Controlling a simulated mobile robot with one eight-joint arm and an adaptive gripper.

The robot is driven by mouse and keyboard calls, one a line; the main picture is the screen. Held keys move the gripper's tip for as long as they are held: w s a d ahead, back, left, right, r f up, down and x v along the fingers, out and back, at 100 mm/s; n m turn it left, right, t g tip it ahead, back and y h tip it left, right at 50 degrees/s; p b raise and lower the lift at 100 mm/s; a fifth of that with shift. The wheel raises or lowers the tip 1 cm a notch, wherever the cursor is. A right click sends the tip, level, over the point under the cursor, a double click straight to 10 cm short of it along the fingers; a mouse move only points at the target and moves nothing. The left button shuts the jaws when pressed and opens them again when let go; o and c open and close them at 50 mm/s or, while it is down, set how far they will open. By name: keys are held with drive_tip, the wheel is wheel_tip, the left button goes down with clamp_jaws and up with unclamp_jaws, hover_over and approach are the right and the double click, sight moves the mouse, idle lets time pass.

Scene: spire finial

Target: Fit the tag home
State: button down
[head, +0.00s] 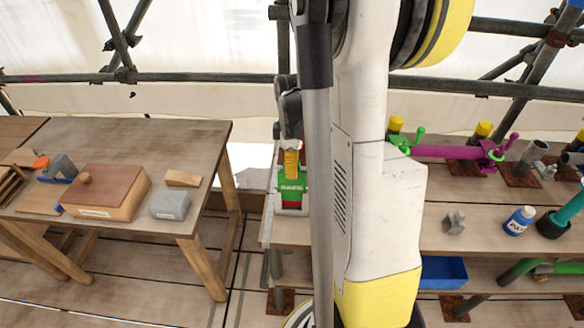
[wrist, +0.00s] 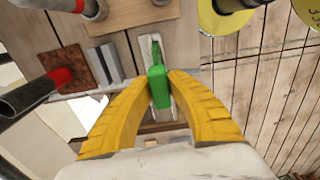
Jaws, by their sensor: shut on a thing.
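My gripper (head: 291,163) points down at the near left corner of the right-hand bench. Its yellow fingers are shut on the green tag (head: 292,188), which carries pale lettering. The tag also shows in the wrist view (wrist: 158,86), between the two yellow fingertips (wrist: 160,90). A pale, narrow holder (wrist: 174,108) lies around or just behind the tag in the wrist view. Red and white parts show just below the tag in the head view. I cannot tell whether the tag is inside the holder or only over it.
My arm hides the middle of the bench in the head view. A magenta tube (head: 445,151), a blue-labelled bottle (head: 520,221) and a grey block (head: 454,222) stand to its right. The left table (head: 130,140) bears a wooden box (head: 108,190), with a floor gap between the tables.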

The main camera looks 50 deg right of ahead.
drive_tip(key=shift+f+b, duration=2.55)
drive_tip(key=shift+f, duration=0.6)
drive_tip(key=c, duration=0.7)
unclamp_jaws()
drive_tip(key=shift+r, duration=0.1)
drive_tip(key=shift+r+p, duration=3.2)
drive_tip(key=shift+r, duration=1.25)
